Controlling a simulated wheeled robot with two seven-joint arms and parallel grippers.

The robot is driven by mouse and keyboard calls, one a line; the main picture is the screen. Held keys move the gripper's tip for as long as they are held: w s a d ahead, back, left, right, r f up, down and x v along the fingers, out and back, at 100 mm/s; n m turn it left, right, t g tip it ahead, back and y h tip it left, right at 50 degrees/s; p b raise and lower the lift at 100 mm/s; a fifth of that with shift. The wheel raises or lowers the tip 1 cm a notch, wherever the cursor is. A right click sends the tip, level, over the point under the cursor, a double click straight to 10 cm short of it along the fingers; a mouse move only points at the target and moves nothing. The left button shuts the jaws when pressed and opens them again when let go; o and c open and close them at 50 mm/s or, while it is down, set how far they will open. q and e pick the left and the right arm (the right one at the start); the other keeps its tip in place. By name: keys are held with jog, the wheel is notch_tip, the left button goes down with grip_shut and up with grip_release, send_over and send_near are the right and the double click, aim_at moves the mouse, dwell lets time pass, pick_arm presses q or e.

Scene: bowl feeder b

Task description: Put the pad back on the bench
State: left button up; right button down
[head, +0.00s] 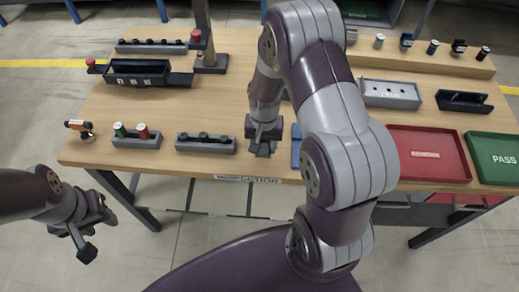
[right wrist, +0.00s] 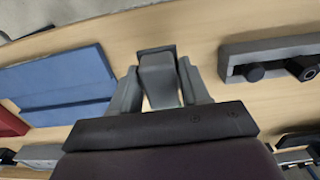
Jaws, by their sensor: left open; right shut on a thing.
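My right gripper (head: 262,143) is over the front middle of the wooden bench (head: 240,100). In the right wrist view, its fingers (right wrist: 160,92) are shut on a small grey, dark-edged piece (right wrist: 158,72), which I take to be the pad. The bench surface shows beyond the piece; I cannot tell whether the two touch. In the head view the piece cannot be told apart from the fingers. My left gripper (head: 86,232) is open and empty, off the bench's front left corner, above the floor.
A blue flat item (right wrist: 60,85) lies left of the right gripper in the wrist view, partly hidden by my arm in the head view (head: 296,146). A grey block with dark knobs (head: 205,143) is to the left. Red (head: 428,172) and green PASS (head: 495,172) trays stand right.

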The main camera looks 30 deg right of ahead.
aim_at(263, 153)
jog(key=shift+w+a+f, duration=0.1)
jog(key=shift+a+f, duration=0.15)
jog(key=shift+f, duration=0.1)
jog(key=f, duration=0.3)
jog(key=shift+d+p, duration=0.2)
jog(key=shift+p, duration=0.15)
jog(key=shift+f, duration=0.35)
jog(key=shift+a+f, duration=0.1)
jog(key=shift+f, duration=0.1)
jog(key=c, duration=0.5)
grip_release()
jog(key=shift+c, duration=0.2)
